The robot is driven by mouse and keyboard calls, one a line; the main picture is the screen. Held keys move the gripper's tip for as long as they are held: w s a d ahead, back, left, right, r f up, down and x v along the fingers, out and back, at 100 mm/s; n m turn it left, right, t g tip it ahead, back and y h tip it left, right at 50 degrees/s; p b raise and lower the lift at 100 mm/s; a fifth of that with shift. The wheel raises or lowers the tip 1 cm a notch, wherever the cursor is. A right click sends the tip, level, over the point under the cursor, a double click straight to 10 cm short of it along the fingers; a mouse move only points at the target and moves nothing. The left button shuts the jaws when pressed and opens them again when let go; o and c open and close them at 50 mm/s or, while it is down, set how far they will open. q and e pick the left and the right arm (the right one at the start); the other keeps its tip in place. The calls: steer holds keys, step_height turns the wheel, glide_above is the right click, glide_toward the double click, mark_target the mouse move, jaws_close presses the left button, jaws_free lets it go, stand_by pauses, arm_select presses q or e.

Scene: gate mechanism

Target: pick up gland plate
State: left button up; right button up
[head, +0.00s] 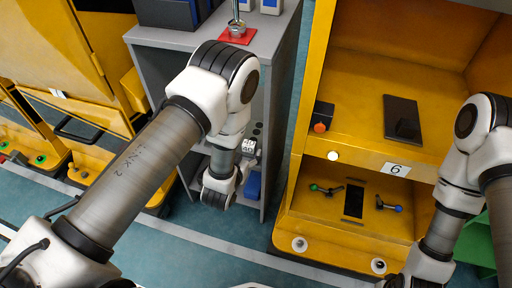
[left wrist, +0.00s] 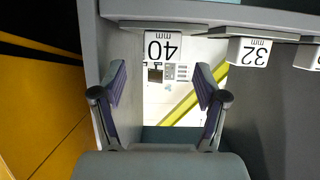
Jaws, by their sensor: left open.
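My left gripper (left wrist: 160,72) is open in the left wrist view, one finger on each side of a gap, with nothing held between them. A white block or tag marked "40 mm" (left wrist: 162,46), upside down in this view, is beyond and between the fingertips, under a grey plate-like edge (left wrist: 155,25). I cannot tell for certain which part is the gland plate. In the head view my left wrist reaches down at the grey shelf unit (head: 164,40), near a small white label (head: 249,146); its fingers are not clear there. My right gripper is out of frame.
A second tag marked "32 mm" (left wrist: 249,51) sits to the right, with another at the edge. A yellow cabinet (head: 345,145) marked 6 stands right of the shelf unit. A blue item (head: 254,184) lies low in the shelf. Floor is free in front.

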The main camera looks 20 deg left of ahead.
mark_target(249, 142)
arm_select(q)
steer(key=b+x, duration=0.1)
steer(key=x, duration=0.4)
steer(key=shift+w+b, duration=0.35)
steer(key=shift+w, duration=0.35)
jaws_close()
steer(key=shift+a+r, duration=0.1)
steer(key=shift+a+r+p, duration=0.1)
steer(key=shift+r+p, duration=0.15)
steer(key=shift+p, duration=0.05)
step_height(249, 142, up, 6)
steer(key=shift+r+p, duration=0.2)
steer(key=shift+p, duration=0.85)
steer(key=a, duration=0.6)
steer(key=a+p, duration=0.1)
steer(key=a, duration=1.2)
steer(key=shift+w+p, duration=0.3)
steer(key=shift+a+f, duration=0.1)
steer(key=shift+a, duration=0.3)
